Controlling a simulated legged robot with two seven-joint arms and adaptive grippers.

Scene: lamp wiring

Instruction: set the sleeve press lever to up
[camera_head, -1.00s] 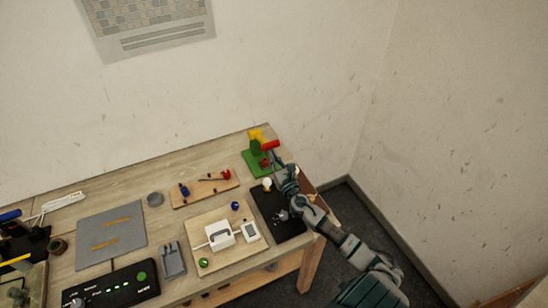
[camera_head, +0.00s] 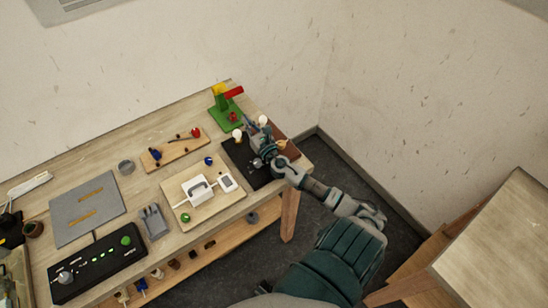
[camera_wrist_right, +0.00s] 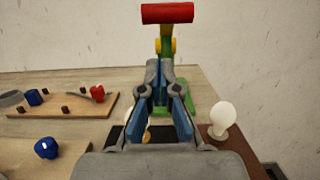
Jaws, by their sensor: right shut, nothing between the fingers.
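The sleeve press is a green stand (camera_head: 224,108) with a yellow top (camera_head: 219,89) at the table's far right corner. Its lever's red handle (camera_head: 234,92) is raised well above the green base, near the yellow top's height. The red handle (camera_wrist_right: 167,13) also shows high in the right wrist view, above a yellow and green upright. My right gripper (camera_head: 250,122) is shut and empty, in front of the press and apart from the handle. In the wrist view its fingers (camera_wrist_right: 159,68) hide part of the press. My left gripper is not in view.
White bulbs (camera_head: 238,134) stand near my right gripper, by a black plate (camera_head: 238,158). A wooden board (camera_head: 174,150) with small parts lies left of the press. A white device (camera_head: 198,189) sits on another board. Wall stands behind the table.

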